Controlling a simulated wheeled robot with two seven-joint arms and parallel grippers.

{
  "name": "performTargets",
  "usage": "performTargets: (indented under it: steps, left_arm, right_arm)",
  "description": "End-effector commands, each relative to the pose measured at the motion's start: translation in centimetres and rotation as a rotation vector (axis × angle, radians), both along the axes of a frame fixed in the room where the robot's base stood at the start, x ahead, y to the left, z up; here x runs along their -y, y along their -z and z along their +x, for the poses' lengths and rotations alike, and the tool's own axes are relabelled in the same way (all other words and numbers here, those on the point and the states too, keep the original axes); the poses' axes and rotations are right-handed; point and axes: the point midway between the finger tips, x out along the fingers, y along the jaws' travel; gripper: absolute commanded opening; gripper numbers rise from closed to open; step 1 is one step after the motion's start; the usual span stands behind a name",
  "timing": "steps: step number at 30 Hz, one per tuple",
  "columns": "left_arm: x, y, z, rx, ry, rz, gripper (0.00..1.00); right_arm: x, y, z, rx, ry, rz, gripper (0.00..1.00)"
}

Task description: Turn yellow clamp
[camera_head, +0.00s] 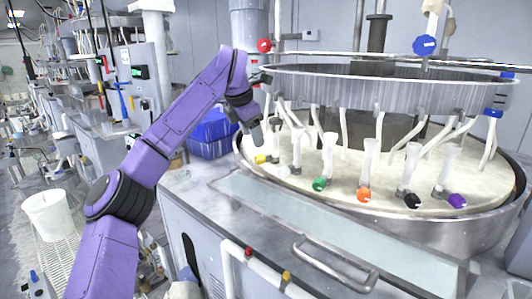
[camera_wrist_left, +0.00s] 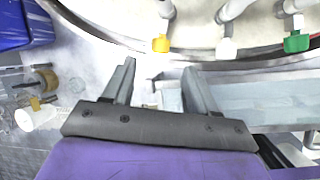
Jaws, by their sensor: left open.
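The yellow clamp (camera_head: 261,159) sits on the lower end of a white tube at the left rim of the round polishing platen (camera_head: 330,165). In the left wrist view the yellow clamp (camera_wrist_left: 161,44) is just beyond the fingertips, roughly centred between them. My left gripper (camera_head: 256,140) is above the platen's left edge, close to the yellow clamp. In the left wrist view its two fingers (camera_wrist_left: 159,68) are apart with nothing between them. The gripper appears not to touch the clamp. My right gripper is out of both views.
White (camera_head: 283,171), green (camera_head: 319,184), orange (camera_head: 364,194), black (camera_head: 412,200) and purple (camera_head: 457,200) clamps line the platen's front. A metal ring (camera_head: 340,90) hangs above. A blue bin (camera_head: 210,135) stands left of the platen, and a metal handle (camera_head: 335,265) is in front.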

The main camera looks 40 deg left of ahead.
Motion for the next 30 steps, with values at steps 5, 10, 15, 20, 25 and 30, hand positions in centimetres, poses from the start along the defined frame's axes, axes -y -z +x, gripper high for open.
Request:
performTargets:
  steps: [5,10,15,20,25,30]
  left_arm:
    - [-0.3,3.8,1.8,-0.007,0.000,-0.001,0.57]
    - [-0.5,6.9,3.4,-0.005,0.000,-0.002,0.57]
    - [-0.8,8.4,4.1,-0.002,-0.002,-0.001,0.57]
    - [-0.8,8.6,4.2,0.000,-0.002,-0.001,0.57]
    - [-0.8,8.6,4.2,-0.001,-0.002,-0.001,0.41]
    - [-0.8,8.6,4.2,0.000,-0.002,0.000,0.01]
  right_arm:
    - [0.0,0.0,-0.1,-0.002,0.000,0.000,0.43]
    - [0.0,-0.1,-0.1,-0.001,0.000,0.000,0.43]
    - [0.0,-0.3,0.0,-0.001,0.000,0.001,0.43]
    - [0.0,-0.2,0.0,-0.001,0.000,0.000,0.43]
    - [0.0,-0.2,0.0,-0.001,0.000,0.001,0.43]
    - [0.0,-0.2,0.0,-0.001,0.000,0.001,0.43]
